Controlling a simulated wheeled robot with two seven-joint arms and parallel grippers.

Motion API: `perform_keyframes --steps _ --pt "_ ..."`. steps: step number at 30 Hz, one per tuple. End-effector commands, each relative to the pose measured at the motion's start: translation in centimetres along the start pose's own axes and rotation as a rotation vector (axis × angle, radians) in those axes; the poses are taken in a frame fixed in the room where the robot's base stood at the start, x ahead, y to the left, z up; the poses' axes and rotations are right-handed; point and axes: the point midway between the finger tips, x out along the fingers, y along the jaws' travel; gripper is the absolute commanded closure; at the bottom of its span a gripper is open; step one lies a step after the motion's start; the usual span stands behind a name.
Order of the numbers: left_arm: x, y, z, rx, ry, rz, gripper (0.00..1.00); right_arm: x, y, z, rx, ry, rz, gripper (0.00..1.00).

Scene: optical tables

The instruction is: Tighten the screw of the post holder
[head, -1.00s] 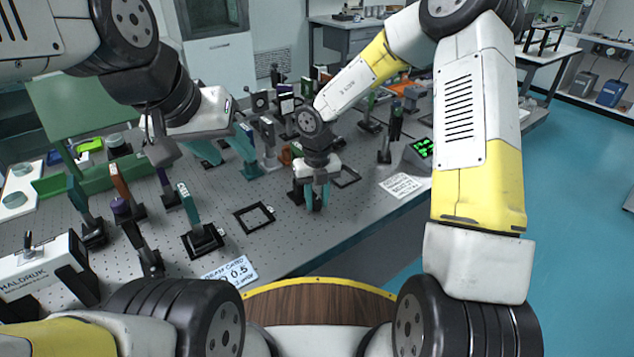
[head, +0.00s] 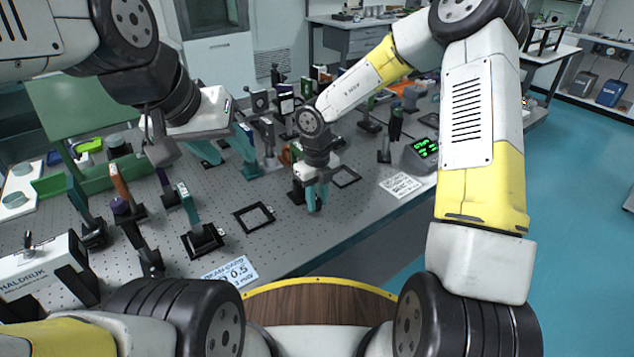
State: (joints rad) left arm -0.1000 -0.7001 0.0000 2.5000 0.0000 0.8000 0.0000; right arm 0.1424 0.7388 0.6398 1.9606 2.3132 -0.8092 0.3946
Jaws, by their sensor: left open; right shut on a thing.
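My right gripper (head: 317,200) is low over the front part of the optical table. Its teal fingers point down and are shut on a small dark thing, mostly hidden between them. A dark block (head: 297,192), which may be part of the post holder, shows right beside the fingers on the left. The screw itself is too small and too covered to make out. My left gripper (head: 226,158) is open, its teal fingers spread wide above the table, left of the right gripper. I see nothing held in it.
Several mounted posts, such as a green-topped one (head: 190,210), stand on the perforated table (head: 330,225). Flat black frames (head: 253,217) lie on both sides of the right gripper. A box with a green display (head: 422,151) and a printed card (head: 400,185) are to the right.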

Motion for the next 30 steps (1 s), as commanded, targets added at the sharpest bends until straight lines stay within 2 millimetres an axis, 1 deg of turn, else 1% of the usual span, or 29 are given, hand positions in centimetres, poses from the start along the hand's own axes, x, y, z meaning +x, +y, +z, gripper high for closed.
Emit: perform_keyframes --steps 4,10,26,27,29,30 --pt "0.0 0.0 0.0 0.0 0.0 0.0 0.54 -0.02 -0.03 0.02 -0.083 0.0 0.0 1.0" --pt "0.0 0.0 0.0 0.0 0.0 0.0 0.54 -0.01 -0.05 0.02 -0.154 0.0 0.0 1.0" --pt "0.0 0.0 0.0 0.0 0.0 0.0 0.54 -0.04 -0.03 0.05 -0.182 -0.001 0.0 1.0" --pt "0.0 0.0 0.0 0.0 0.0 0.0 0.54 -0.04 -0.03 0.05 -0.182 -0.001 0.0 0.7" --pt "0.0 0.0 0.0 0.0 0.0 0.0 0.54 -0.04 -0.03 0.05 -0.182 -0.001 0.0 0.58" --pt "0.0 0.0 0.0 0.0 0.0 0.0 0.54 -0.04 -0.03 0.05 -0.182 -0.001 0.0 0.54"
